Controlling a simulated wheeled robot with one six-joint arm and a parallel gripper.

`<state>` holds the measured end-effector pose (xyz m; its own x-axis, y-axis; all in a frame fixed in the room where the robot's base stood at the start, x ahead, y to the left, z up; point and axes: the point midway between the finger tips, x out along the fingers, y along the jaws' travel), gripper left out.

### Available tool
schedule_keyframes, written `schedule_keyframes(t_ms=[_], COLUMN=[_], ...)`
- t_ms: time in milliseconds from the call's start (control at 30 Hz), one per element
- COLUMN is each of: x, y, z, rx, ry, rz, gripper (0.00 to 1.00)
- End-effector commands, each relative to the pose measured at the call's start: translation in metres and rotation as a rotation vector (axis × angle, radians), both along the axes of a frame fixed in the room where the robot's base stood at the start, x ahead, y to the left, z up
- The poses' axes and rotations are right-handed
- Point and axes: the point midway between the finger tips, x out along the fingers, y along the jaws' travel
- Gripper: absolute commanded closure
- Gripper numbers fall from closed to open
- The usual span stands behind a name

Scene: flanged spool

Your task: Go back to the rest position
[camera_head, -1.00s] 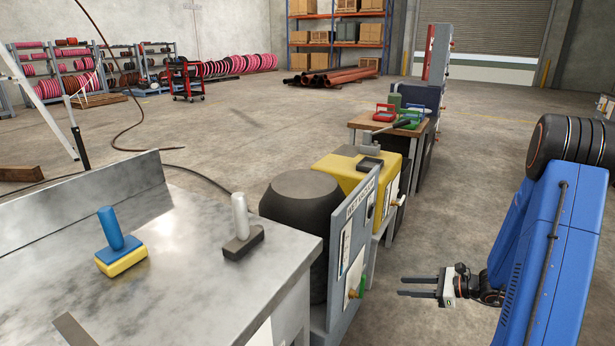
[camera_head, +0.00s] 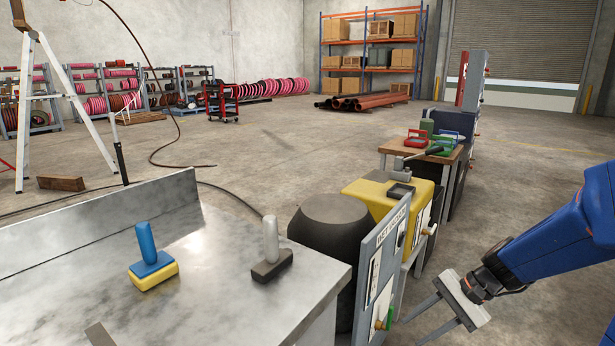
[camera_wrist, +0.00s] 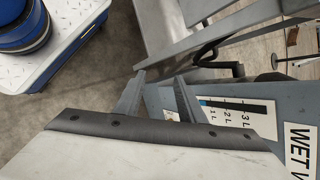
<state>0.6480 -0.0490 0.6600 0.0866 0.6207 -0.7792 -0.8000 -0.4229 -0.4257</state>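My gripper (camera_head: 430,318) is at the lower right of the head view, below my blue arm. Its two dark fingers are apart with nothing between them. The same panel (camera_head: 393,250) stands left of my gripper in the head view. I cannot tell how wide the gap to it is.
A metal bench (camera_head: 215,260) at the left holds a blue-handled tool on a yellow base (camera_head: 150,262) and a grey-handled block (camera_head: 271,262). A dark drum (camera_head: 335,235), a yellow box (camera_head: 370,195) and a wooden table (camera_head: 400,147) stand beyond. Open floor (camera_head: 535,180) lies right of them.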

Motion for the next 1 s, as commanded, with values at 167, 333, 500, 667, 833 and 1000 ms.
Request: schedule_keyframes(t_ms=[167, 333, 500, 667, 833, 1000], x=[-0.032, -0.060, -0.085, -0.107, -0.128, -0.146], y=[0.009, 0.011, 0.010, 0.005, -0.003, -0.012], z=[0.020, 0.035, 0.049, 0.063, 0.078, 0.091], rx=[-0.131, -0.256, -0.383, -0.504, -0.634, -0.753], ry=[-0.091, -0.177, -0.266, -0.353, -0.450, -0.536], rz=[0.151, 0.284, 0.408, 0.520, 0.628, 0.717], gripper=[0.64, 0.64, 0.64, 0.64, 0.64, 0.64])
